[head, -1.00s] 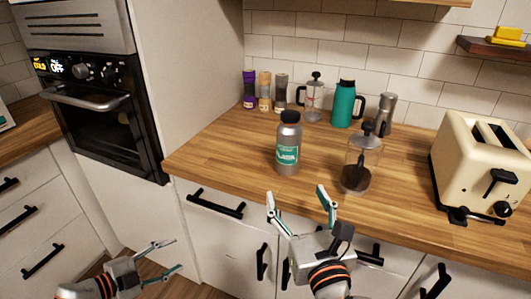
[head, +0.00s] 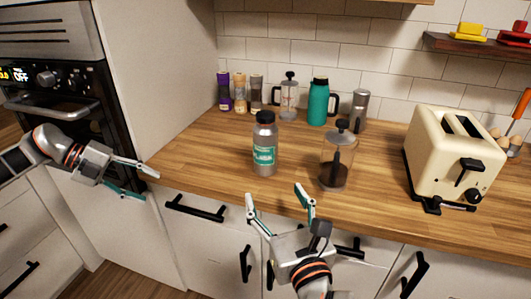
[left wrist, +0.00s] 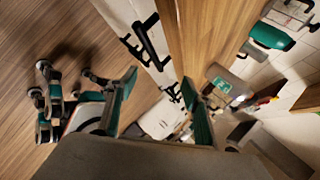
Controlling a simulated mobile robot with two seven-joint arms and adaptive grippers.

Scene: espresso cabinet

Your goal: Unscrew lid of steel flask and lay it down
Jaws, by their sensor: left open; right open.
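The steel flask (head: 265,150) stands upright near the front edge of the wooden counter, with a green label and a black lid (head: 265,117) on top. My left gripper (head: 150,184) is open and empty, left of the flask and in front of the counter's left corner. My right gripper (head: 276,195) is open and empty, in front of the counter and below the flask. Neither touches the flask. In the left wrist view, the flask's green label (left wrist: 222,85) shows beyond my left gripper's open fingers.
A French press (head: 340,160) stands close right of the flask. A cream toaster (head: 450,150) is further right. A teal jug (head: 318,103), a steel shaker, a second press and several grinders line the wall. The counter left of the flask is clear. An oven (head: 60,100) stands at left.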

